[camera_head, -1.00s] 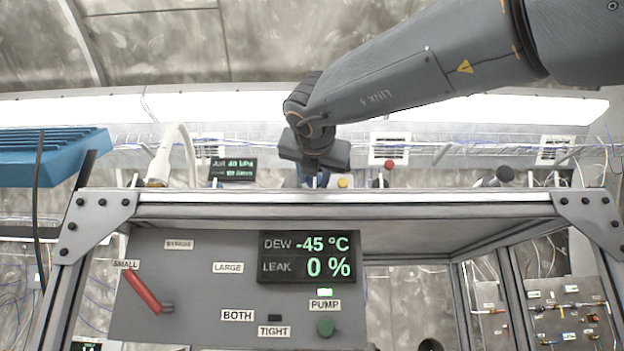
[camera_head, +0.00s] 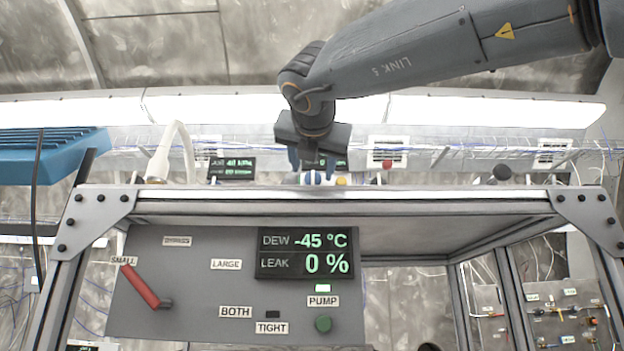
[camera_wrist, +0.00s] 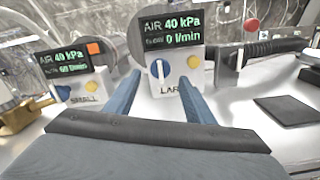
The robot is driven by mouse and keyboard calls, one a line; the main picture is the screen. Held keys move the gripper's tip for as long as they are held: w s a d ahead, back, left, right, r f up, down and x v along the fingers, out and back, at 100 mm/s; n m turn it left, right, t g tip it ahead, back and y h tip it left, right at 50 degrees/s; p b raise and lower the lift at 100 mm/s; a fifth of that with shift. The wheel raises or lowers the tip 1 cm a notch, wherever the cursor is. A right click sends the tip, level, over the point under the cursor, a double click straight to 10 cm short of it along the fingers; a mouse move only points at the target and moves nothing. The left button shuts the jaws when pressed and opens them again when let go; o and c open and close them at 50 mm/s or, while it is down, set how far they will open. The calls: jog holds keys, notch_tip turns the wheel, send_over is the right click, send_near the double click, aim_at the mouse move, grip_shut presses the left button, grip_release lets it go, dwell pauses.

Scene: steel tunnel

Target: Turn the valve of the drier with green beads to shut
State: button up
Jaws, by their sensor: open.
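In the wrist view two driers stand side by side, labelled LARGE and SMALL. The LARGE drier (camera_wrist: 170,85) has a blue-and-white valve knob (camera_wrist: 158,72), a yellow knob (camera_wrist: 193,62) and a display reading 40 kPa and 0 l/min. The SMALL drier (camera_wrist: 82,90) has a blue knob (camera_wrist: 63,92), a yellow knob (camera_wrist: 92,88), an orange window (camera_wrist: 95,48) and a display that seems to read 60 l/min. I cannot make out green beads. My gripper (camera_wrist: 160,98) is open and empty, its blue fingers either side of the LARGE front. In the head view my gripper (camera_head: 311,160) is above the frame's top edge.
A metal frame (camera_head: 340,193) with a grey panel carries a red lever (camera_head: 141,287) toward SMALL and a DEW/LEAK display (camera_head: 305,253). A red button (camera_wrist: 250,24), a black handle (camera_wrist: 275,47) and a dark pad (camera_wrist: 288,110) lie right of the driers.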

jog(key=shift+s+b, duration=0.4)
jog(key=shift+s, duration=1.2)
jog(key=shift+a, duration=0.1)
